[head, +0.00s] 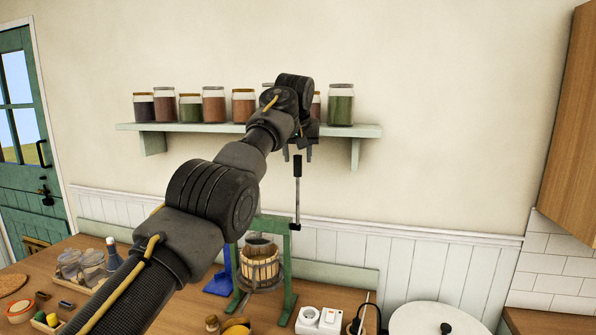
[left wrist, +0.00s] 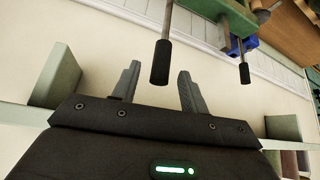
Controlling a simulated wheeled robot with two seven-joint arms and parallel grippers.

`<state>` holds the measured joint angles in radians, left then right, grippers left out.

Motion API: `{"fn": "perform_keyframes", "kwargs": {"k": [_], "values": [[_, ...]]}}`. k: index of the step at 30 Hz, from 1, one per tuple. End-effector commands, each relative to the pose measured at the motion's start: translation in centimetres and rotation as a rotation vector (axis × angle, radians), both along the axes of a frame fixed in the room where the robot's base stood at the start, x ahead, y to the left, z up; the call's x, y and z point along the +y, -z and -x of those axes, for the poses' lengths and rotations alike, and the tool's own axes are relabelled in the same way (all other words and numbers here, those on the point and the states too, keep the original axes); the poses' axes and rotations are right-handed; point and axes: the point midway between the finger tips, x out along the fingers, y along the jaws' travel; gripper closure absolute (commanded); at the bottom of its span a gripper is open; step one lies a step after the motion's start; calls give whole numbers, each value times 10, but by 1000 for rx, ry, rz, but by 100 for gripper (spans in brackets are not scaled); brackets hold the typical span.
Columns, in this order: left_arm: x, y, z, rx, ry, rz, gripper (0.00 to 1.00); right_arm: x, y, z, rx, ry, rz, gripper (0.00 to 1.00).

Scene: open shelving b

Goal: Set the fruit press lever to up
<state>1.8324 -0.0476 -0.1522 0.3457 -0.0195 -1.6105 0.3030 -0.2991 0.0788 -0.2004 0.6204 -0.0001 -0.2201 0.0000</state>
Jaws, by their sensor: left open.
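The fruit press has a green frame (head: 288,268) and a slatted wooden tub (head: 260,270), and stands on the wooden counter against the wall. Its lever is a thin rod with a black handle (head: 297,166), pointing up from the top of the frame. My left gripper (head: 298,155) is open, pointing down right above the handle. In the left wrist view the black handle (left wrist: 160,64) appears between the two open fingertips (left wrist: 159,75), with gaps on both sides. My forearm hides part of the press. My right gripper is not in view.
A wall shelf (head: 225,128) with several jars is right behind my left wrist. A blue stand (head: 219,284) is beside the press; the wrist view shows a second black handle (left wrist: 244,73). A white switch box (head: 320,320) and round white lid (head: 440,318) are to the right.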

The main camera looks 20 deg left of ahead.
Motion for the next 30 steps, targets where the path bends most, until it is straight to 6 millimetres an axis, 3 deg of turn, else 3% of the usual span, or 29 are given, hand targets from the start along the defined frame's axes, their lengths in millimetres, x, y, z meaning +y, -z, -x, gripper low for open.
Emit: {"fn": "perform_keyframes", "kwargs": {"k": [6, 10, 30], "values": [[-6, -33, 21, -2, 0, 1, 56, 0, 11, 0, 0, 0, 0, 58], [-7, -44, 28, 0, 0, 0, 56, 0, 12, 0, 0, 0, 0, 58], [-8, -48, 31, 1, 1, 0, 56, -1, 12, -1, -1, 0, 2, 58]]}}
